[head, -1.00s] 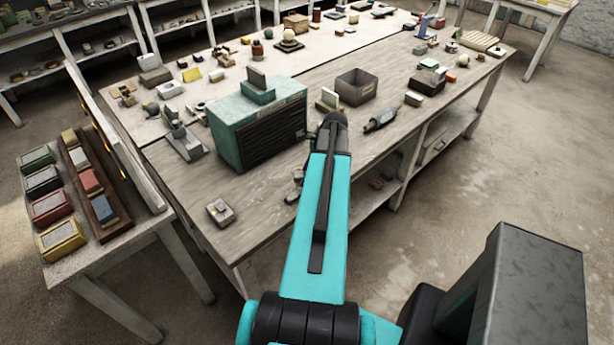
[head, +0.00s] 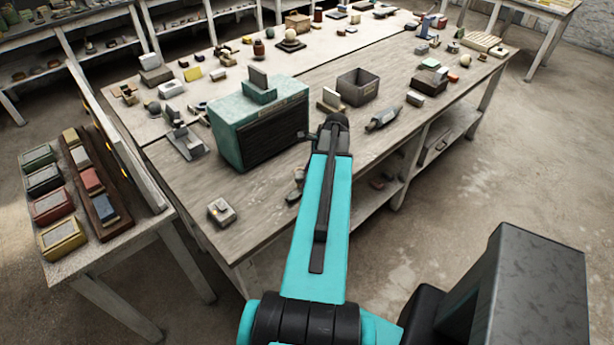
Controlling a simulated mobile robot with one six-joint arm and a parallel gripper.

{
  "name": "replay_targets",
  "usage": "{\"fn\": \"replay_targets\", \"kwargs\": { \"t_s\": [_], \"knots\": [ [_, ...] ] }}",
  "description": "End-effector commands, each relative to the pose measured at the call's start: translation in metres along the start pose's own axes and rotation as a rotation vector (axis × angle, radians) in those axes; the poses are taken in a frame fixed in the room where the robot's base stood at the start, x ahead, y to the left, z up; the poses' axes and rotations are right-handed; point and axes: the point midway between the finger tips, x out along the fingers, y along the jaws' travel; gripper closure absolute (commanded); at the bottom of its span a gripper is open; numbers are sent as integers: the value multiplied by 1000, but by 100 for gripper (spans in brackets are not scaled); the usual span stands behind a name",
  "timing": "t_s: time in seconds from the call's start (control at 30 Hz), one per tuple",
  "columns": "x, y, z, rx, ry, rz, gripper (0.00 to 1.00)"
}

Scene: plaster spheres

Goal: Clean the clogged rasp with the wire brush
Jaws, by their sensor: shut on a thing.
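My gripper (head: 298,180) hangs over the near part of the long workbench (head: 262,205). It is mostly hidden behind my turquoise forearm, and only a small dark part shows on the forearm's left side. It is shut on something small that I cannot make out. I cannot pick out the rasp or the wire brush with certainty. A dark, elongated tool-like object (head: 383,120) lies on the bench right of my wrist. A small grey block-like object (head: 221,211) sits near the bench's front left corner.
A teal cabinet (head: 232,135) stands left of my wrist, close to the arm. A grey open bin (head: 357,87) is behind it to the right. A side table at left holds several coloured boxes (head: 62,238) and an upright board (head: 120,155). The bench front between is mostly bare.

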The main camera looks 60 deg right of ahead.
Motion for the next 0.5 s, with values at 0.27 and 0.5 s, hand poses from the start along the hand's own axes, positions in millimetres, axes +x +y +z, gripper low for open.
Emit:
{"fn": "replay_targets", "kwargs": {
  "t_s": [0.27,0.5],
  "knots": [
    [4,0,-2,0,0,0,87],
    [7,0,-3,0,0,0,87]
  ]
}}
